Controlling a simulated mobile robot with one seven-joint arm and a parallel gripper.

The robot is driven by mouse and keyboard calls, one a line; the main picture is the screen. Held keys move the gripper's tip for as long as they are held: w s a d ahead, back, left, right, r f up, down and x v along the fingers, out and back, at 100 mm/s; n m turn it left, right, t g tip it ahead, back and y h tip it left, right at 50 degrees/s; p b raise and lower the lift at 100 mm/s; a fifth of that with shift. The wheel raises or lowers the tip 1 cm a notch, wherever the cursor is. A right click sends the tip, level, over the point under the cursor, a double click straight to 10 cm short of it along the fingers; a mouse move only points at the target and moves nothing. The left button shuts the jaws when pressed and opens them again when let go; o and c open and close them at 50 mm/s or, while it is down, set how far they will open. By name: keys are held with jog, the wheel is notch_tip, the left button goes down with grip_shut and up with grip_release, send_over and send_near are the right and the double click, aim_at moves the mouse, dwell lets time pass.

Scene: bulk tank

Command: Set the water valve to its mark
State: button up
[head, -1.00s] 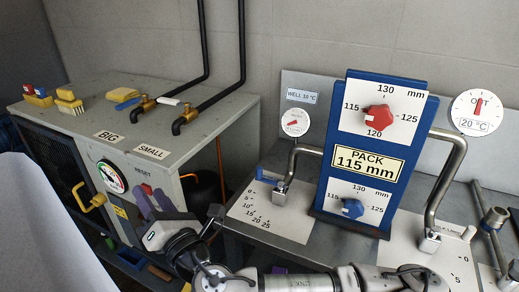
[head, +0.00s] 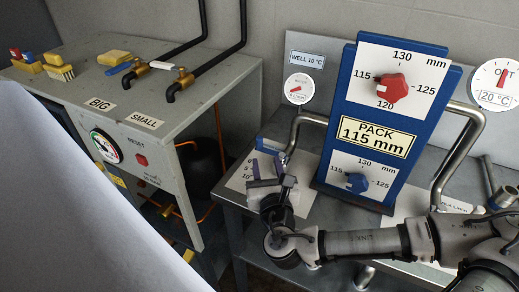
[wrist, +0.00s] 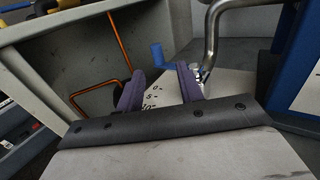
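The water valve's blue handle (head: 270,144) is at the left end of the grey bench, at the foot of a bent steel pipe (head: 310,119). A white scale plate (head: 303,204) lies in front of it; my gripper covers much of it. The handle also shows in the wrist view (wrist: 159,57), just beyond my fingertips, near the 0 end of the scale. My gripper (head: 268,163) is over the plate; its two purple fingers (wrist: 159,80) are apart with nothing between them. They appear not to touch the handle. I cannot make out a mark on the scale.
A round flow dial (head: 298,88) with a red pointer hangs behind the valve, under the "WELL 10 °C" sign (head: 306,60). The blue PACK board (head: 426,138) stands right of the plate. A grey cabinet (head: 170,100) with brass taps stands left, across a gap.

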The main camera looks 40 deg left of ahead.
aim_at(260, 144)
jog(key=a+b, duration=0.1)
jog(key=b, duration=0.2)
jog(key=shift+w+f, duration=0.3)
jog(key=shift+a+b, duration=0.15)
jog(key=shift+b, duration=1)
jog(key=p+x, duration=0.1)
jog(key=x, duration=0.4)
jog(key=p+x, duration=0.1)
jog(key=x, duration=0.1)
jog(key=shift+a+r+p, duration=0.15)
jog(key=shift+r+p, duration=0.2)
jog(key=shift+r, duration=0.05)
jog(key=shift+w+a, duration=0.4)
jog(key=shift+w, duration=0.05)
jog(key=shift+f, duration=0.1)
grip_shut()
